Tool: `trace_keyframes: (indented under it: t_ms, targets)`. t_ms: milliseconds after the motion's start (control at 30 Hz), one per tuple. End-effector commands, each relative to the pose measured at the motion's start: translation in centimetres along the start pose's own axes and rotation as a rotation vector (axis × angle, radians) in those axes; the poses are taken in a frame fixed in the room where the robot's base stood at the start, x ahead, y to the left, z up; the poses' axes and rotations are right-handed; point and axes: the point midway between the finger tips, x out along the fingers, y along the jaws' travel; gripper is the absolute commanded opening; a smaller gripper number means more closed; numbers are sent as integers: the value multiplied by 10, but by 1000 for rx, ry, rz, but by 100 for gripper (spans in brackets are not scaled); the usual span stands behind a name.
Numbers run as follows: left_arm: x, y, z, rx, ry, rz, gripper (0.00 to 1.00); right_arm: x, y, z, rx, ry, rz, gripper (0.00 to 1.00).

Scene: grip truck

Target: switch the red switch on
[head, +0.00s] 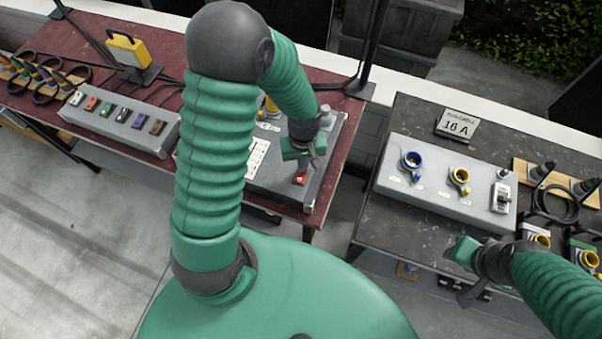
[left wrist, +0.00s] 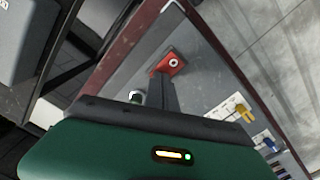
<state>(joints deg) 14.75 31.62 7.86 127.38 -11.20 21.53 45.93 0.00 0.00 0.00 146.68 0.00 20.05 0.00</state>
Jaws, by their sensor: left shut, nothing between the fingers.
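The red switch (head: 300,178) sits on the front right part of the grey box (head: 327,150) on the dark red table. In the left wrist view the red switch (left wrist: 172,62) shows a white round mark, just past the fingertips. My left gripper (head: 304,165) is shut and empty, pointing down at the switch; its fingers (left wrist: 163,82) look to be at or just over the switch's edge. I cannot tell whether they touch. My right gripper (head: 466,270) hangs in front of the black table at the right; its finger gap is unclear.
A grey strip with several coloured switches (head: 120,123) lies left on the red table (head: 50,45). A yellow lamp (head: 129,52) stands behind it. The black table (head: 372,225) carries a grey socket box (head: 440,199) and a "16 A" sign (head: 457,124). A gap separates the tables.

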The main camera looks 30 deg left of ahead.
Motion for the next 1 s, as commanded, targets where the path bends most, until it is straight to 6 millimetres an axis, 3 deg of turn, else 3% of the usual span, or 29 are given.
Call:
trace_keyframes:
  t_ms: [167,833,1000]
  targets:
    - [-1,0,0,0,-1,-1,0,-1,0,0,0,0,0,37]
    - [-65,0,0,0,-1,-2,0,-59,0,-14,0,0,0,37]
    - [-70,0,0,0,-1,-1,0,-63,0,-15,0,0,0,37]
